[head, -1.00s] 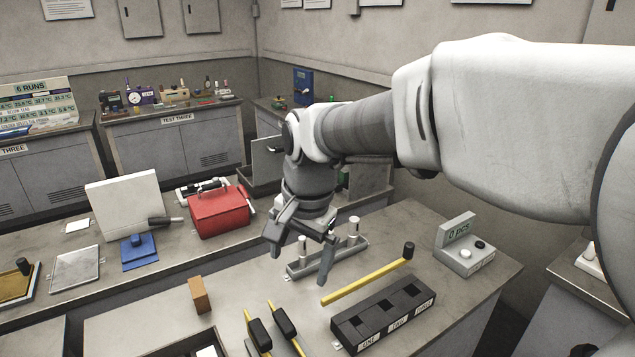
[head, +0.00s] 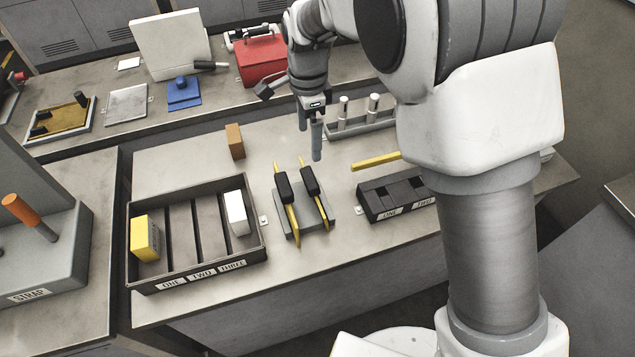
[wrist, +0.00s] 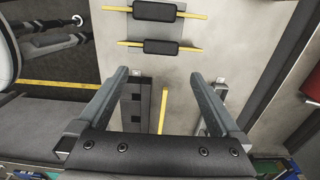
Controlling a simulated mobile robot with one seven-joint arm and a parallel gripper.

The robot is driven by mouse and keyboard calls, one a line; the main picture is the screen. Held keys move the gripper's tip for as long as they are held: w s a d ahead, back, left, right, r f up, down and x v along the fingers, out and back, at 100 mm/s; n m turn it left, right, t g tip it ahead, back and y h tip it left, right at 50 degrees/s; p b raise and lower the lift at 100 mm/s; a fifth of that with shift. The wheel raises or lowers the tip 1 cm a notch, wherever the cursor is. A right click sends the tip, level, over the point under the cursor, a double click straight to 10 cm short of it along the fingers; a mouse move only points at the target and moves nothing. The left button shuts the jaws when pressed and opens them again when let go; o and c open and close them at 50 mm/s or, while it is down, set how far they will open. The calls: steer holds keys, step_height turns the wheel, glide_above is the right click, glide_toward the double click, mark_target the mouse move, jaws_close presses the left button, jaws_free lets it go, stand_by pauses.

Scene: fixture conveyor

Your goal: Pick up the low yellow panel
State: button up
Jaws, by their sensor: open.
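No thing here is plainly a low yellow panel, so I name the yellow things. A yellow block (head: 145,238) stands in the left compartment of the dark tray. A mustard plate (head: 62,117) with black knobs lies at the far left bench. Two thin yellow strips with black grips (head: 284,187) rest on a grey stand, and show at the top of the wrist view (wrist: 155,42). A yellow bar (head: 376,160) lies behind the black slotted block, partly hidden by my arm. My gripper (head: 292,122) is open and empty above the bench; its fingers (wrist: 160,76) are spread in the wrist view.
The dark tray (head: 200,278) has labelled compartments and holds a white block (head: 236,213) at right. A tan block (head: 235,141) stands behind it. A grey rack with pegs (head: 360,122) and a black slotted block (head: 392,200) are at right. Bare bench (head: 180,160) lies behind the tray.

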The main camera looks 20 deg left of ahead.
glide_above(312, 176)
steer(key=f, duration=0.9)
steer(key=shift+s+p, duration=0.2)
steer(key=shift+p, duration=0.2)
steer(key=shift+w+f+p, duration=0.2)
steer(key=shift+f+p, duration=0.35)
steer(key=shift+f, duration=2.25)
steer(key=c, duration=1.3)
steer(key=shift+r, duration=0.15)
